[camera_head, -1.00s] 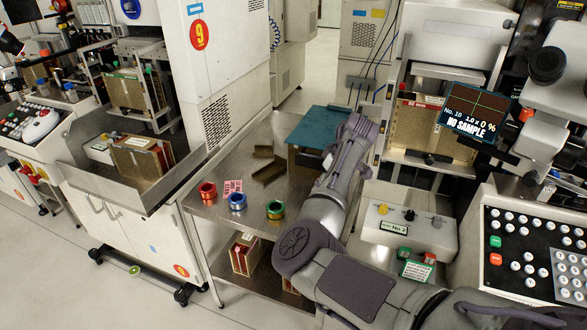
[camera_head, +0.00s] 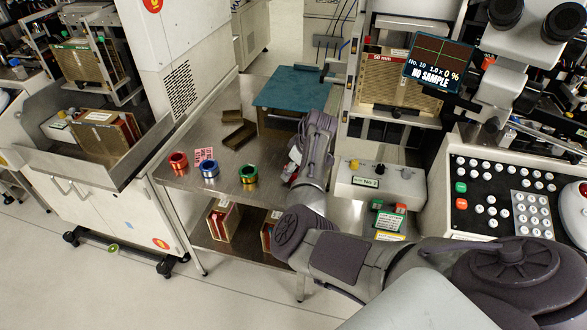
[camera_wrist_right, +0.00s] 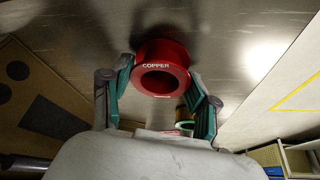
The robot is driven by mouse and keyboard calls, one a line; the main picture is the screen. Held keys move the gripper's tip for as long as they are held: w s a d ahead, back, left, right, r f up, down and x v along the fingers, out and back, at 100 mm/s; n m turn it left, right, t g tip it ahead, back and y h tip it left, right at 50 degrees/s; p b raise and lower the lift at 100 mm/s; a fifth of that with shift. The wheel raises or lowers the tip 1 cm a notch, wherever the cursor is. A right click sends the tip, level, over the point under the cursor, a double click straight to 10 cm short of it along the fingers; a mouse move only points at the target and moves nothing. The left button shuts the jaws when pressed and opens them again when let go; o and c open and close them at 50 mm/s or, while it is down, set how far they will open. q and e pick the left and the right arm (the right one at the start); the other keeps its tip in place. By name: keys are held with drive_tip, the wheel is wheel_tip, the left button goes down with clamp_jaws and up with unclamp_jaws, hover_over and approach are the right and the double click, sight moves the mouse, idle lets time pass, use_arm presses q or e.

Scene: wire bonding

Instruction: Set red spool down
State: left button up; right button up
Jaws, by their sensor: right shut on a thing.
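My right gripper (camera_wrist_right: 162,76) is shut on a red spool (camera_wrist_right: 174,57) marked COPPER, with its dark hole facing the wrist camera. The bare steel table top (camera_wrist_right: 105,30) lies behind it; I cannot tell whether the spool touches it. In the head view my right gripper (camera_head: 291,164) is low over the table's right part, right of the green spool (camera_head: 248,174), and my arm hides most of what it holds. Another red spool (camera_head: 178,160) and a blue spool (camera_head: 209,169) stand in the row at the left. My left gripper is not in view.
A red-and-white label (camera_head: 203,154) lies behind the spools. Brown trays (camera_head: 238,134) and a teal mat (camera_head: 292,86) are farther back. A control box (camera_head: 378,181) stands right of my arm. Boxes (camera_head: 222,220) sit on the lower shelf.

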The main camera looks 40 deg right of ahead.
drive_tip(key=shift+f, duration=0.1)
drive_tip(key=o, duration=1.1)
drive_tip(key=shift+o, duration=0.2)
drive_tip(key=shift+r, duration=0.3)
drive_tip(key=v, duration=1.1)
drive_tip(key=shift+s+r, duration=0.2)
drive_tip(key=shift+r, duration=0.1)
